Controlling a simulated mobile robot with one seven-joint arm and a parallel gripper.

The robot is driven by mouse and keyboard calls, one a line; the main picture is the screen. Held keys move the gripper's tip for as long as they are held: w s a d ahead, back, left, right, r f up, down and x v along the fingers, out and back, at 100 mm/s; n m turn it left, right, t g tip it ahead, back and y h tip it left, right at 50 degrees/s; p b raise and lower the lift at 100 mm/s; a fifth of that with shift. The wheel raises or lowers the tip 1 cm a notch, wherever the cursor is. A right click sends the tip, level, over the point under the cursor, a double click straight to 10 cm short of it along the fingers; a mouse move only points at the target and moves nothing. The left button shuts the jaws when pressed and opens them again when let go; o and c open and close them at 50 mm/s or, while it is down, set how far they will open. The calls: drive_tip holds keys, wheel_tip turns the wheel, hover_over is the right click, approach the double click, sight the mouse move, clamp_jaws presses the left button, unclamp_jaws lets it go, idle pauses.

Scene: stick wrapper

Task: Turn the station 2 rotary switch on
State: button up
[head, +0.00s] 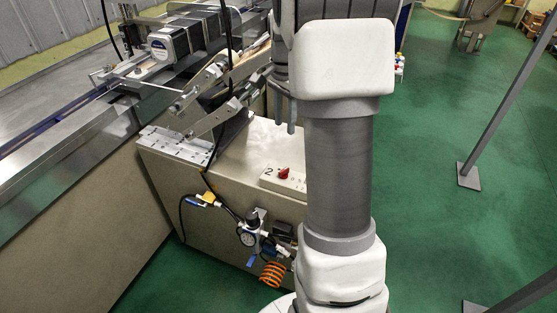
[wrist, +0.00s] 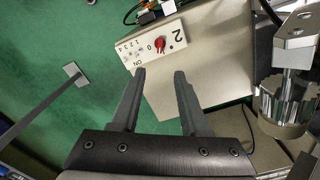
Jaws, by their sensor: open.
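The station 2 rotary switch is a red knob (head: 284,173) on a white panel (head: 268,181) marked "2", on the beige cabinet. In the wrist view the red knob (wrist: 160,44) sits on the white panel (wrist: 140,50), with "0", "ON" and the digits 1 to 4 readable. My gripper (wrist: 160,71) is open and empty. Its fingertips appear just below the panel in the wrist view, roughly in line with the knob and apart from it.
A pressure regulator with gauge (head: 247,236), hoses and an orange coil (head: 272,273) are on the cabinet's front. Conveyor machinery (head: 175,45) stands at left. A toothed metal part (wrist: 287,105) is right of my gripper. Green floor (head: 430,130) is open at right, with grey posts.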

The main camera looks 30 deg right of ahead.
sight(284, 170)
wheel_tip(284, 170, down, 16)
drive_tip(key=b, duration=0.2)
drive_tip(key=shift+f+b, duration=0.1)
drive_tip(key=shift+b, duration=0.2)
clamp_jaws()
